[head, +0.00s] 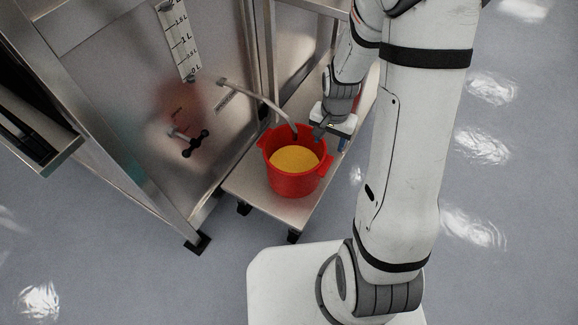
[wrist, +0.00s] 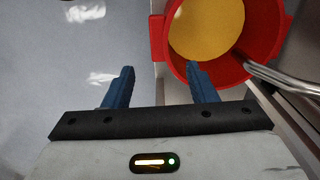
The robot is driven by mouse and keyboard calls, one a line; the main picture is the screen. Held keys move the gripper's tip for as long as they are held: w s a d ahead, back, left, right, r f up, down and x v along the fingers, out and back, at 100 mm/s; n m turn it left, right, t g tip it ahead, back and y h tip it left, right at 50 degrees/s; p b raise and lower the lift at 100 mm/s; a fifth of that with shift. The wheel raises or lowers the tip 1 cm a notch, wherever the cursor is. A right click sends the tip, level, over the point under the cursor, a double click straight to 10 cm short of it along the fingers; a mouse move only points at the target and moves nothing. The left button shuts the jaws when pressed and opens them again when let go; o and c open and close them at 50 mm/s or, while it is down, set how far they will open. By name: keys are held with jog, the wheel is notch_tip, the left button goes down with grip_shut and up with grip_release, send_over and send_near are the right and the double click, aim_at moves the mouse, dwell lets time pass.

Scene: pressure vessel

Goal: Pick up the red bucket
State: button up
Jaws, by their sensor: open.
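The red bucket (head: 295,182) stands upright on a low metal cart and holds a yellow content (head: 294,159). It has red tabs at its rim. It also shows in the wrist view (wrist: 157,38), at the upper right, cut off by the top edge. My gripper (wrist: 164,76) is open, with two blue fingers and nothing between them. In the wrist view the right finger overlaps the bucket's near rim, and the left finger is outside the bucket over the floor. Whether either finger touches the bucket cannot be told. In the head view my gripper (head: 330,137) is at the bucket's right side.
A metal spout (head: 258,97) reaches from the steel vessel panel (head: 225,50) to the bucket's rim. The cart (head: 258,190) has bare surface left of the bucket. A black-handled valve (head: 190,142) is on the panel. Open floor (head: 130,270) lies in front.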

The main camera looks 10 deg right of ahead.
jog(key=b, duration=0.2)
send_over(325, 164)
jog(key=shift+m, duration=0.3)
notch_tip(325, 164, down, 6)
jog(key=shift+w+f, duration=0.15)
jog(key=shift+f, duration=0.1)
notch_tip(325, 164, down, 6)
jog(key=b, duration=0.3)
jog(key=shift+r, duration=0.1)
grip_shut()
